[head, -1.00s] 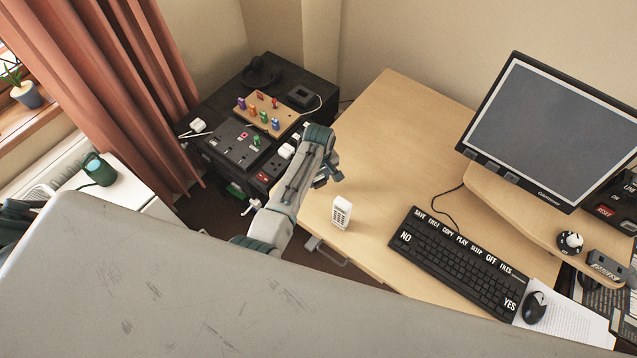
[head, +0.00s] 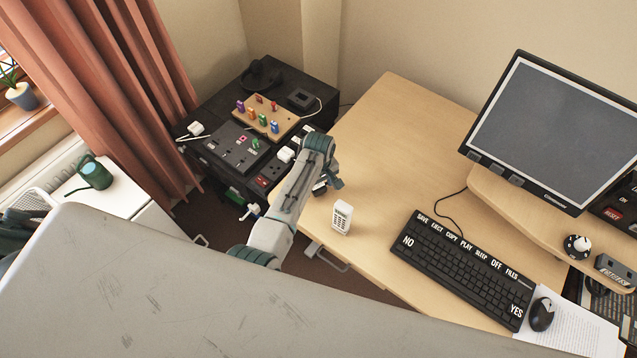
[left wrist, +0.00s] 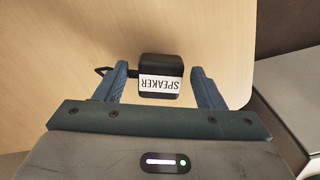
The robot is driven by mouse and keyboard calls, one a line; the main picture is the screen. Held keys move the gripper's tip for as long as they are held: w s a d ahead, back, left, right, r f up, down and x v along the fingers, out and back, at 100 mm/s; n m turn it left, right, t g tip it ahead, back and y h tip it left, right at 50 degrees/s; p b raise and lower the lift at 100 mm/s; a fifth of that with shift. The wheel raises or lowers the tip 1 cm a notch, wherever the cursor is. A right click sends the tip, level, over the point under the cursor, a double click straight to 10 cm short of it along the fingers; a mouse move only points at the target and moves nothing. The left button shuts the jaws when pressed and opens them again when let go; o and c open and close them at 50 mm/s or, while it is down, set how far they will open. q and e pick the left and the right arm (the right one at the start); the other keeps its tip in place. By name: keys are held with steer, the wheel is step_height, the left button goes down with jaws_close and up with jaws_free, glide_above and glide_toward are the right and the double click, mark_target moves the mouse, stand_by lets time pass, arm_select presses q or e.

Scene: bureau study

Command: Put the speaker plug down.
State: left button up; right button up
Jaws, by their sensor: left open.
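The speaker plug (left wrist: 160,90) is a black block with a white label reading SPEAKER, upside down in the left wrist view. It is over the pale wooden desk top, between the two blue fingers of my left gripper (left wrist: 160,72). The fingers are open, with a visible gap on each side of the plug. A dark cord shows at the plug's left side. In the head view my left gripper (head: 328,184) is low at the desk's left edge, and my arm hides most of what it is around. My right gripper is not in view.
A white handset-like device (head: 342,217) stands close to the right of my left gripper. Beyond are the keyboard (head: 465,265) and monitor (head: 550,130). A black cabinet (head: 210,155) with sockets and a pegged wooden board (head: 266,115) stands left. The desk's back middle is clear.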

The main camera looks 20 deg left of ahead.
mark_target(319, 186)
arm_select(q)
step_height(319, 186, up, 12)
steer(key=b, duration=0.2)
steer(key=shift+r, duration=0.15)
stand_by(0.5)
